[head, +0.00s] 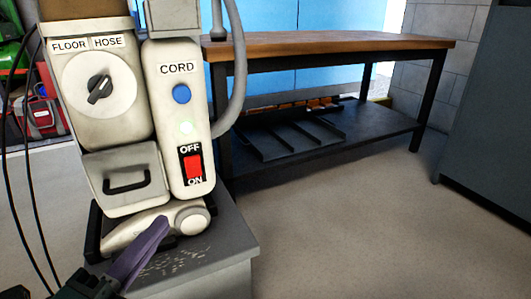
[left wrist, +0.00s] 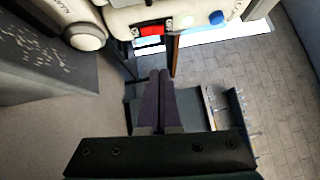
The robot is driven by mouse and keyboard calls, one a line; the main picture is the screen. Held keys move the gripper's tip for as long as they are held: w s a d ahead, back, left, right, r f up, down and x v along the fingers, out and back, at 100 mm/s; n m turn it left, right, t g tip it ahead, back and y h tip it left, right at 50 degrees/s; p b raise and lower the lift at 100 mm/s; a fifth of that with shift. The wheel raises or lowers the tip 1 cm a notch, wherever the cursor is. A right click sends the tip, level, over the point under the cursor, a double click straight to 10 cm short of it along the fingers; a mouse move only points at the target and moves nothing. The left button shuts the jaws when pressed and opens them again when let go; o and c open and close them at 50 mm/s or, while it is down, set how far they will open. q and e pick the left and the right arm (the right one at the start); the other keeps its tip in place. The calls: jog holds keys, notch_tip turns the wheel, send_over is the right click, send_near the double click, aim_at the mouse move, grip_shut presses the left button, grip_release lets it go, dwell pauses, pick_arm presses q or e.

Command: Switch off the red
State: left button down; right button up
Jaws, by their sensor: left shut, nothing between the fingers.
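The red rocker switch (head: 192,168) sits on the lower front of a cream vacuum-like machine, with OFF printed above it and ON below. It also shows at the top of the left wrist view (left wrist: 151,30). My left gripper (head: 160,224) is below and to the left of the switch in the head view, in front of the machine's base. Its dark purple fingers are shut together with nothing between them, also in the left wrist view (left wrist: 159,74). The fingertips appear apart from the switch. My right gripper is not in view.
A FLOOR/HOSE dial (head: 99,89) is at left. The machine stands on a grey block (head: 225,245). A wooden-topped workbench (head: 330,44) is behind; the floor at right is clear.

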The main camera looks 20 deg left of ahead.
pick_arm(q)
jog(key=b, duration=0.3)
send_near(194, 161)
jog(key=w+d, duration=0.3)
jog(key=w+a+b, duration=0.1)
jog(key=w+a, duration=0.2)
jog(key=shift+w+r, duration=0.1)
jog(key=shift+r, duration=0.05)
jog(key=shift+w+a+r+n+g+p, duration=0.25)
jog(key=shift+r+p, duration=0.35)
jog(key=shift+p, duration=0.5)
jog(key=shift+s+f+b, duration=0.1)
jog(key=shift+f+b, duration=0.4)
jog(key=shift+r, duration=0.1)
